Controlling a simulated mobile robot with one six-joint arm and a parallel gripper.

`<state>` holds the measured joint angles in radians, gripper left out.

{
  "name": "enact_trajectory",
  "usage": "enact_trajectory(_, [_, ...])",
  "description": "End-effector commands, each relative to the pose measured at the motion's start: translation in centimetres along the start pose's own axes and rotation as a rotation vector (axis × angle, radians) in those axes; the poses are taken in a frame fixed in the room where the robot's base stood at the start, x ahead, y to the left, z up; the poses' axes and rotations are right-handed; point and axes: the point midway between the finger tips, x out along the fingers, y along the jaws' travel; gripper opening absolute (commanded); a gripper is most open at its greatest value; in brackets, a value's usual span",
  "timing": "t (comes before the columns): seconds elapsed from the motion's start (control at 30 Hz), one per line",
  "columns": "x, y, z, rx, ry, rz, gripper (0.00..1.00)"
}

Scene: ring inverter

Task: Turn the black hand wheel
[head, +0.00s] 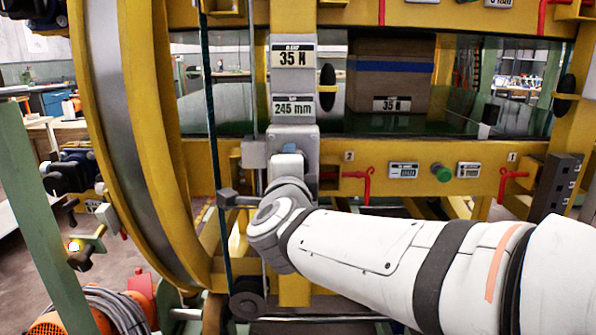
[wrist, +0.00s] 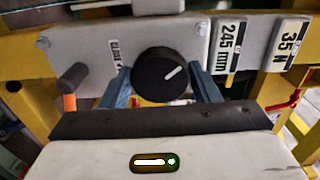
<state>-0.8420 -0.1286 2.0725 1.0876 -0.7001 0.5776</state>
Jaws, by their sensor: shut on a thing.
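A round black knob with a white line (wrist: 163,76), which looks like the black hand wheel, sits on a pale plate (wrist: 190,40) in the wrist view. Its white line points up and to the right. My gripper (wrist: 160,80) is shut on it, with one blue-grey finger at each side. In the head view my gripper (head: 287,167) is at the pale panel on the yellow upright, below the "245 mm" label (head: 292,106). The knob and fingertips are hidden there.
A black handle with an orange shaft (wrist: 72,80) stands left of the knob in the wrist view. In the head view a large yellow ring (head: 150,150) rises at left. Red valves (head: 366,180) and a green button (head: 441,172) line the yellow beam at right.

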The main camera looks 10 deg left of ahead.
Motion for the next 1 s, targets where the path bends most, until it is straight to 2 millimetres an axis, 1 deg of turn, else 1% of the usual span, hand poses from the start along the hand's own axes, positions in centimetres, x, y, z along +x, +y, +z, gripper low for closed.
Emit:
enact_trajectory(0.13, [0.0, 0.0, 0.0, 0.0, 0.0, 0.001, 0.33])
enact_trajectory(0.17, [0.0, 0.0, 0.0, 0.0, 0.0, 0.001, 0.57])
enact_trajectory(0.4, [0.0, 0.0, 0.0, -0.001, 0.0, 0.001, 0.77])
enact_trajectory(0.63, [-0.1, 0.0, 0.0, -0.002, -0.001, 0.0, 0.78])
enact_trajectory(0.73, [-0.7, -0.1, 0.1, -0.001, -0.002, 0.0, 0.78])
enact_trajectory(0.87, [-2.6, -0.3, 0.1, -0.001, -0.004, -0.001, 0.78])
enact_trajectory(1.0, [-5.1, -0.3, 0.1, -0.002, -0.005, -0.001, 0.78])
